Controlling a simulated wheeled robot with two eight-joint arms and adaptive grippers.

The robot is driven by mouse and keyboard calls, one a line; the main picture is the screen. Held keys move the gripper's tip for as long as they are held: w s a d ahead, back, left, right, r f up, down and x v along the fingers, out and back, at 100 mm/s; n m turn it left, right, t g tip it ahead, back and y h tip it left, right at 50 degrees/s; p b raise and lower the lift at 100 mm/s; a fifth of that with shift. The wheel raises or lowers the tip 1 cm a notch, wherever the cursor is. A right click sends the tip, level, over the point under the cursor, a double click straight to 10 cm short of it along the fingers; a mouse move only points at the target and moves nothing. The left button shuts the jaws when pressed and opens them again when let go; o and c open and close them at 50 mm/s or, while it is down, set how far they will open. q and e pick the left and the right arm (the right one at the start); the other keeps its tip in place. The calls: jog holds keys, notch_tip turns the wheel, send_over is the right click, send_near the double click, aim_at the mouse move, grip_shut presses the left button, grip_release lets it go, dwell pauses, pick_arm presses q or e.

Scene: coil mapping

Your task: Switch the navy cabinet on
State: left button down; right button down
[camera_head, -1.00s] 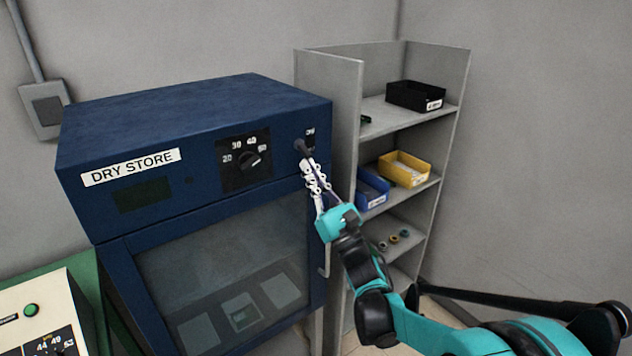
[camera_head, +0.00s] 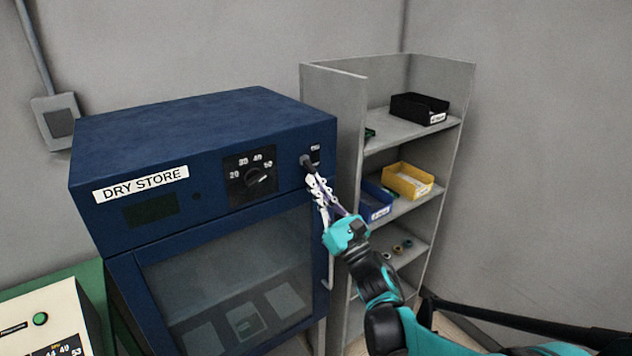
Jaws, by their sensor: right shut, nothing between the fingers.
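The navy cabinet (camera_head: 205,123) stands left of centre, with a "DRY STORE" label (camera_head: 141,184) on its front. A black dial (camera_head: 258,179) with numbers sits on the front panel. Its small display (camera_head: 151,209) is dark. The switch's position is hidden. My left gripper is not in view.
A grey shelf unit (camera_head: 437,131) stands right of the cabinet with a black bin (camera_head: 418,108), a yellow bin (camera_head: 407,181) and a blue bin (camera_head: 376,203). A cream device (camera_head: 42,318) with a green button is at the lower left. A wall box (camera_head: 57,121) hangs behind.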

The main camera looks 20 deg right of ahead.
aim_at(309, 162)
jog(key=shift+s+d+r+g+h+p, duration=0.15)
jog(key=shift+r+g+p, duration=0.35)
jog(key=shift+p, duration=0.7)
jog(key=shift+s+r+g+h+p, duration=0.3)
jog(key=shift+g+p, duration=0.25)
jog(key=shift+p, duration=0.7)
jog(key=shift+s+d+r+g+h+p, duration=0.15)
jog(key=shift+r+g+p, duration=0.4)
jog(key=shift+p, duration=0.65)
jog(key=shift+s+r+p, duration=0.1)
jog(key=shift+r+p, duration=0.1)
jog(key=shift+p, duration=0.2)
jog(key=shift+s, duration=0.15)
